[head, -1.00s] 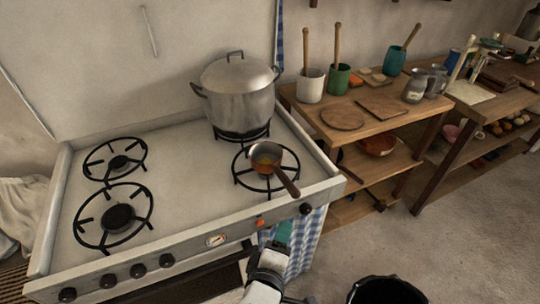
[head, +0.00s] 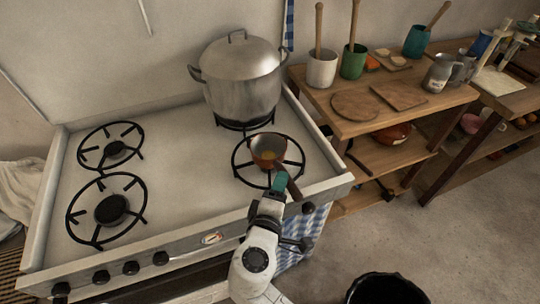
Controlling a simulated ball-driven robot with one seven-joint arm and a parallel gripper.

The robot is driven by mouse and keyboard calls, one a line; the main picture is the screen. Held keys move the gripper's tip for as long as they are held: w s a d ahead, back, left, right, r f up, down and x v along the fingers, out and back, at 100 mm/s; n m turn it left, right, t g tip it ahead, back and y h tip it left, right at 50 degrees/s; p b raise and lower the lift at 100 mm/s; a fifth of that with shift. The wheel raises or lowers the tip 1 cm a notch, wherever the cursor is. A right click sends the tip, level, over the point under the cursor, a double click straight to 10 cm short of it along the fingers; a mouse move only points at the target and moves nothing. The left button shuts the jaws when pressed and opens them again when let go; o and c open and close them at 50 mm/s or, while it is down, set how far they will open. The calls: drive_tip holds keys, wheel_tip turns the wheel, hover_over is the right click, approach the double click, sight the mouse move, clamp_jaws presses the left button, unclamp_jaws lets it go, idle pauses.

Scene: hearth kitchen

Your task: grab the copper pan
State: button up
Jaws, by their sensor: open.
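The copper pan (head: 268,149) is a small pan with a reddish-brown outside and something yellowish in its bottom. It sits upright on the front right burner (head: 240,168) of the white stove (head: 175,190). Its dark handle (head: 292,187) points toward the stove's front right edge. My gripper (head: 279,183), with teal at its end, is over the front of the stove, close to the left side of the handle. The fingertips are small in view, and I cannot tell whether they touch the handle. The gripper is open and the pan rests on the burner.
A large lidded pot (head: 242,85) stands on the burner behind the pan. Two empty burners are on the left. A wooden shelf table (head: 350,117) with cups and boards stands at the right. A black bin (head: 385,290) is on the floor.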

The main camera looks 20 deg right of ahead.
sight(278, 167)
drive_tip(key=p+x, duration=0.1)
drive_tip(key=x, duration=0.3)
drive_tip(key=shift+w+d+f, duration=0.15)
drive_tip(key=shift+w+d, duration=0.05)
drive_tip(key=shift+w, duration=0.15)
drive_tip(key=shift+c, duration=0.3)
clamp_jaws()
